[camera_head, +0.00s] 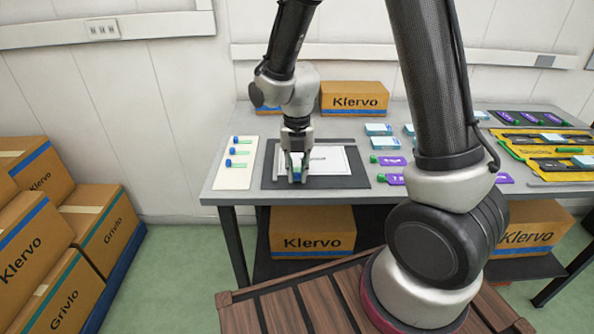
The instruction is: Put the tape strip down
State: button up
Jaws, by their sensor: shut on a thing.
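My gripper (297,176) points straight down over the left part of a dark mat (358,180) on the grey table. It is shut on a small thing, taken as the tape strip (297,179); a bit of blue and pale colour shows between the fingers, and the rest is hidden. The fingertips are low, close to the mat; I cannot tell whether the held thing touches it. A white printed sheet (330,161) lies on the mat, partly behind my gripper.
A cream card (234,183) with three small blue-and-green items lies left of the mat. Purple cards (393,161) and light blue boxes (378,129) lie to the right, with yellow trays (560,164) beyond. A Klervo carton (354,98) stands at the back.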

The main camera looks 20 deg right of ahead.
jog(key=shift+f, duration=0.25)
jog(key=shift+o, duration=1)
jog(key=shift+f, duration=0.1)
jog(key=o, duration=0.5)
jog(key=shift+c, duration=0.2)
